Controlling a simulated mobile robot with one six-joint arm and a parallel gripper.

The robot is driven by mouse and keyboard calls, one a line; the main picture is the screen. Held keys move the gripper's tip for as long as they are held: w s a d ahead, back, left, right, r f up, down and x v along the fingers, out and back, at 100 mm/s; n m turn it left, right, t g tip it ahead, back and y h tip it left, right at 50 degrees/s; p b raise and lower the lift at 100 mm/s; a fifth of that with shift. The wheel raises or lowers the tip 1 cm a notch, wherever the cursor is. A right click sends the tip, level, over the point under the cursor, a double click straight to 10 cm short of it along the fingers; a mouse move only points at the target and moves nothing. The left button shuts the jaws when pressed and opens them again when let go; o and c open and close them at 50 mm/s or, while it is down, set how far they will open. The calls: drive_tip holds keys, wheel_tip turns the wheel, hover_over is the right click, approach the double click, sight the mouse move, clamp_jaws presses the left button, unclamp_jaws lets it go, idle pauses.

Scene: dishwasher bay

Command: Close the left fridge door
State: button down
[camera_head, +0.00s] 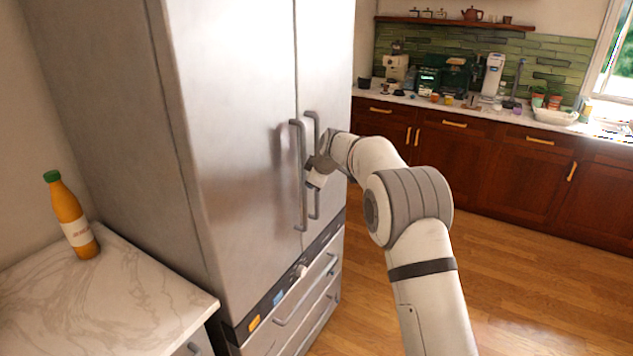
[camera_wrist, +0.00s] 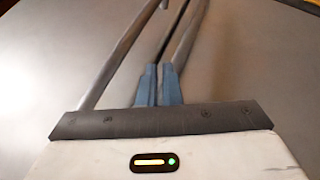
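The left fridge door (camera_head: 235,130) is a tall brushed-steel panel. It looks flush or nearly flush with the right door (camera_head: 325,60); a small gap cannot be ruled out. The left handle (camera_head: 299,170) and right handle (camera_head: 316,125) are vertical bars side by side at the seam. My gripper (camera_head: 313,178) is at the handles, in front of the doors. In the wrist view its two blue fingers (camera_wrist: 159,85) are close together, with only a narrow dark gap and nothing seen between them. The left handle (camera_wrist: 125,55) passes left of the fingers. Contact with the door cannot be told.
Lower drawers (camera_head: 300,300) lie below the doors. A marble counter (camera_head: 120,305) with an orange bottle (camera_head: 72,220) stands at the left. Wooden cabinets (camera_head: 480,160) and a counter with appliances stand at the back right. The wooden floor (camera_head: 530,270) is clear.

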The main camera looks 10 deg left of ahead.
drive_tip(key=shift+a+r+b, duration=0.2)
drive_tip(key=shift+r+b, duration=0.05)
drive_tip(key=shift+b, duration=0.05)
drive_tip(key=s+d+r+b, duration=0.2)
drive_tip(key=d+r+b, duration=0.4)
drive_tip(key=d, duration=0.4)
drive_tip(key=s+d+r+m+h+p, duration=0.1)
drive_tip(key=s+d+r+m, duration=0.3)
drive_tip(key=s+d, duration=0.3)
drive_tip(key=s+d+f+m+g+h, duration=0.1)
drive_tip(key=s+d+f+m, duration=0.3)
drive_tip(key=s, duration=0.9)
drive_tip(key=s+d+f+m+g+h, duration=0.1)
drive_tip(key=s+d+f+m, duration=0.3)
drive_tip(key=s, duration=1)
drive_tip(key=s+d+f+m+g+h, duration=0.1)
drive_tip(key=s+d+f+m, duration=0.3)
drive_tip(key=s, duration=0.9)
drive_tip(key=shift+s+d, duration=0.4)
drive_tip(key=shift+d, duration=0.4)
drive_tip(key=shift+f, duration=0.1)
